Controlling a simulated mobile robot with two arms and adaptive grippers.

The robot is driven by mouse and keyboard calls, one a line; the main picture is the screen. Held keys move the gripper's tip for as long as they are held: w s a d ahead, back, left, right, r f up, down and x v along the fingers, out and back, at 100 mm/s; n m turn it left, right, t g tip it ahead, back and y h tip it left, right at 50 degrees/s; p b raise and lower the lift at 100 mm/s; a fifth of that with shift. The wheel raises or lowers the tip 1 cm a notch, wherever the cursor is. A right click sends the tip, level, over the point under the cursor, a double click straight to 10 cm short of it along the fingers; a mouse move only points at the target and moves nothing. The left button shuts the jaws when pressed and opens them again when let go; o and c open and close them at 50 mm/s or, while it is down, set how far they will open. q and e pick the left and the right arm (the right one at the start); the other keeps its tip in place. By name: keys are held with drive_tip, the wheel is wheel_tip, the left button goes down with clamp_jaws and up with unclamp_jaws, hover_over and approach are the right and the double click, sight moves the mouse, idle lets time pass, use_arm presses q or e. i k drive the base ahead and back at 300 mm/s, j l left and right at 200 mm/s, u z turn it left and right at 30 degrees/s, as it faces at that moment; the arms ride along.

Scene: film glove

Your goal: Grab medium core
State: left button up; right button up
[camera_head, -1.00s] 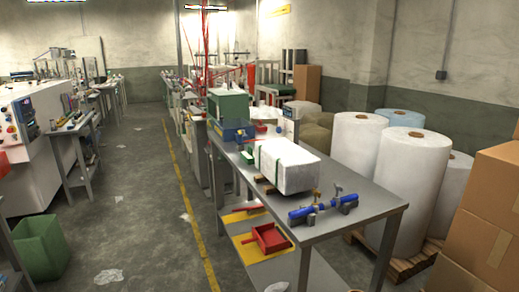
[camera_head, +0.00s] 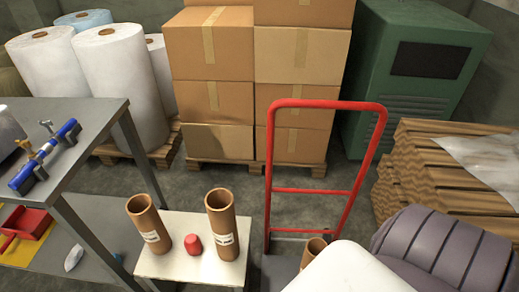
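Two brown cardboard cores stand upright on a small white table (camera_head: 180,262). The left core (camera_head: 150,226) is the shorter-looking one, and the right core (camera_head: 221,228) looks taller. Each has a white label too small to read. A third core (camera_head: 315,249) shows only its top, beside the red hand truck at the bottom; its height is hidden behind a white rounded shape. I cannot tell for certain which core is the medium one. Neither gripper shows in the head view.
A red object (camera_head: 193,245) sits between the two cores. A grey workbench (camera_head: 97,125) stands left. The red hand truck (camera_head: 318,191) stands right of the small table. Stacked cartons (camera_head: 208,95) stand behind. A ribbed purple-grey bundle (camera_head: 440,250) fills the lower right.

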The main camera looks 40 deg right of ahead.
sight(219, 205)
drive_tip(key=z, duration=0.35)
drive_tip(key=j+z, duration=0.15)
drive_tip(key=z, duration=0.5)
